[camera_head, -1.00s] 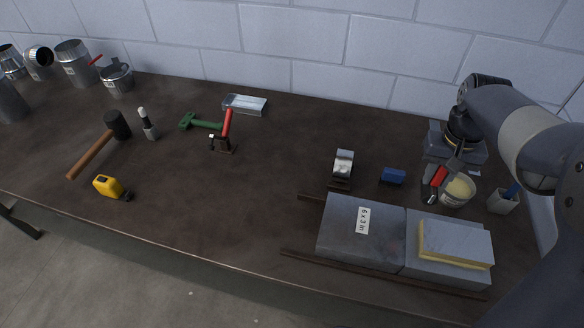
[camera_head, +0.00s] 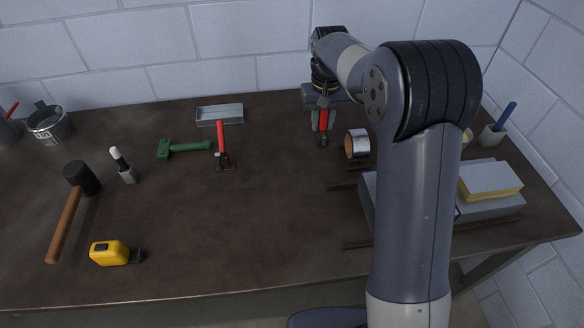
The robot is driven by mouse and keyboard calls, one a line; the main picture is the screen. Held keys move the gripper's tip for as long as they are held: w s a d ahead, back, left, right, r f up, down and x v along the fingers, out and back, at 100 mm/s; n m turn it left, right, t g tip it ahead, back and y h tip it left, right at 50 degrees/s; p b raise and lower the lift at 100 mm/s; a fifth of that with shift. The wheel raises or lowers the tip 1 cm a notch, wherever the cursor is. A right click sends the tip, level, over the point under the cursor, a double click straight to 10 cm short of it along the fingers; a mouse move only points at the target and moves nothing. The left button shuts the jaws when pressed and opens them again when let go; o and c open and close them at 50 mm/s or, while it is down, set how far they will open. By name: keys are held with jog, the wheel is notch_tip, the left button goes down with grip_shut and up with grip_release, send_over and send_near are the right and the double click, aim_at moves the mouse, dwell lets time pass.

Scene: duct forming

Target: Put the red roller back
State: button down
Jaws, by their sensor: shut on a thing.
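My gripper (camera_head: 322,103) is shut on a red roller (camera_head: 323,121), held above the back of the bench, right of centre. The roller hangs below the fingers with its dark end downward, and part of it is hidden between them. A green-handled tool (camera_head: 183,148) lies to the left of that stand.
A metal tray (camera_head: 219,114) lies at the back. A roll (camera_head: 357,144) is right of the gripper. A mallet (camera_head: 66,217), a marker-like tool (camera_head: 123,166) and a yellow tape measure (camera_head: 114,253) lie left. My arm hides part of the grey blocks (camera_head: 500,202). The bench's front middle is clear.

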aim_at(318, 139)
jog(key=shift+a+f, duration=0.15)
jog(key=shift+a, duration=0.15)
jog(key=shift+a+f+p, duration=0.15)
jog(key=shift+f+p, duration=0.45)
jog(key=shift+f, duration=4.45)
jog(key=c, duration=1.2)
grip_release()
jog(key=shift+o, duration=0.2)
jog(key=shift+r, duration=0.15)
notch_tip(318, 139, up, 12)
jog(key=shift+r+b, duration=0.1)
jog(key=shift+b, duration=0.4)
notch_tip(318, 139, down, 13)
jog(key=shift+r+p, duration=0.1)
jog(key=shift+p, duration=0.55)
jog(key=shift+r+b, duration=0.3)
jog(key=shift+r, duration=1.7)
